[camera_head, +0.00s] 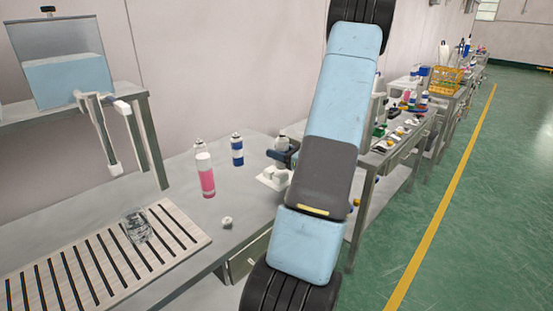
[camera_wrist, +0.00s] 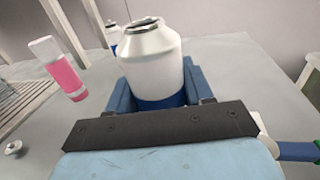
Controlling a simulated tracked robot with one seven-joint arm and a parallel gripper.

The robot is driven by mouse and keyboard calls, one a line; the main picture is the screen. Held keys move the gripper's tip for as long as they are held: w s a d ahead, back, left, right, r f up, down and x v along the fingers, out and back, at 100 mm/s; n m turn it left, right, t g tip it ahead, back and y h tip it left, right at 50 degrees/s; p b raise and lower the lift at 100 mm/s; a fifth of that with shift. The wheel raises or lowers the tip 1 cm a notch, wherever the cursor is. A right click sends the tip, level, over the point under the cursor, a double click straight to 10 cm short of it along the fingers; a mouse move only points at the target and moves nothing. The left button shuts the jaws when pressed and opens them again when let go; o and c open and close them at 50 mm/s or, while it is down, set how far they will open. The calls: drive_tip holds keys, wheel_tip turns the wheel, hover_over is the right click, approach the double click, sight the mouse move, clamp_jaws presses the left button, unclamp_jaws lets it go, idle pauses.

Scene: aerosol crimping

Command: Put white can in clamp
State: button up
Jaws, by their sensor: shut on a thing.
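The white can (camera_wrist: 155,62) stands upright between the blue jaws of my gripper (camera_wrist: 157,90) in the wrist view. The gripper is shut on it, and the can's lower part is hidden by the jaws. In the head view my gripper (camera_head: 285,156) is partly behind my arm, with the can's pale top (camera_head: 283,143) showing above it. A white fitting (camera_head: 273,178) sits on the bench just below the gripper there; I cannot tell whether it is the clamp. I cannot clearly make out the clamp in either view.
A pink bottle with a white cap (camera_head: 207,178) stands left of the gripper. A blue-banded can (camera_head: 237,150) stands behind. A small white cap (camera_head: 227,222) and a glass (camera_head: 137,224) on the slatted rack (camera_head: 70,280) are nearer. A blue-green handle (camera_wrist: 297,151) is at lower right.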

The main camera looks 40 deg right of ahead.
wheel_tip(320, 180, down, 2)
drive_tip(key=shift+d+f, duration=0.1)
drive_tip(key=shift+f, duration=0.4)
drive_tip(key=shift+f, duration=0.1)
drive_tip(key=o, duration=1)
drive_tip(key=shift+s, duration=0.1)
drive_tip(key=v, duration=1.1)
drive_tip(key=shift+s, duration=0.35)
